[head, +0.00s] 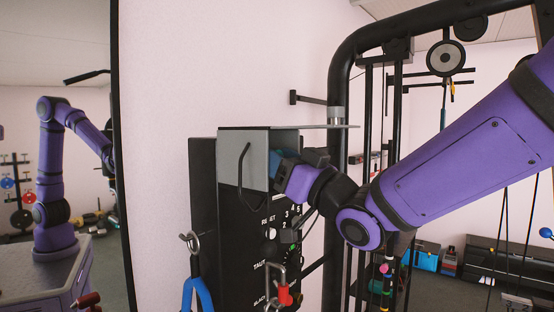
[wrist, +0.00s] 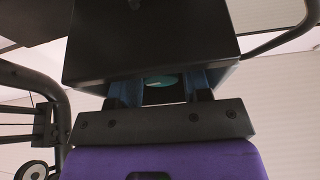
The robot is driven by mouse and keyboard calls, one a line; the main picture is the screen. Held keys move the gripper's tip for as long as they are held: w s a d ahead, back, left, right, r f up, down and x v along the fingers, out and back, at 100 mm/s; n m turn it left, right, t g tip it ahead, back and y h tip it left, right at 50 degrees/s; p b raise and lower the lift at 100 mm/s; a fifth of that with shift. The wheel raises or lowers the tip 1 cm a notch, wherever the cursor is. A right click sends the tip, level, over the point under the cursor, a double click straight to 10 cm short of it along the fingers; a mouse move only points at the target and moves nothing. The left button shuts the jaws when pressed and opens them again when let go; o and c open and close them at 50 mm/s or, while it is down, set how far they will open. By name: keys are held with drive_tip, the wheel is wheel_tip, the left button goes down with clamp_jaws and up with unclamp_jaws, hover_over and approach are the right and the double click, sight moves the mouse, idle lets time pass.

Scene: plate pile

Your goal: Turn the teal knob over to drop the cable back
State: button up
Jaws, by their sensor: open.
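The teal knob (wrist: 160,82) shows in the wrist view as a small disc with a pale mark, inside the dark hood (wrist: 150,45). My gripper (wrist: 161,90) is open, with one blue-padded finger on each side of the knob; I cannot tell whether they touch it. In the head view my gripper (head: 281,163) reaches in under the grey hood (head: 241,148) at the top of the black control box (head: 252,240). The knob is hidden there by the hood's side and my gripper. The cable cannot be made out clearly.
A black bar handle (head: 243,176) is on the hood's side. The box front carries the words RESET and TAUT and several numbers. Blue-handled (head: 198,292) and red-handled (head: 284,294) hanging pieces are below. A black gym frame (head: 338,85) stands close behind; a mirror (head: 70,120) is left.

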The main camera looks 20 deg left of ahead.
drive_tip(key=shift+a+r, duration=0.1)
drive_tip(key=shift+a, duration=0.1)
drive_tip(key=c, duration=0.6)
drive_tip(key=shift+m+t+h, duration=0.7)
drive_tip(key=shift+m+t, duration=0.5)
drive_tip(key=shift+m, duration=1)
drive_tip(key=shift+c, duration=0.2)
drive_tip(key=o, duration=0.6)
drive_tip(key=shift+o, duration=0.2)
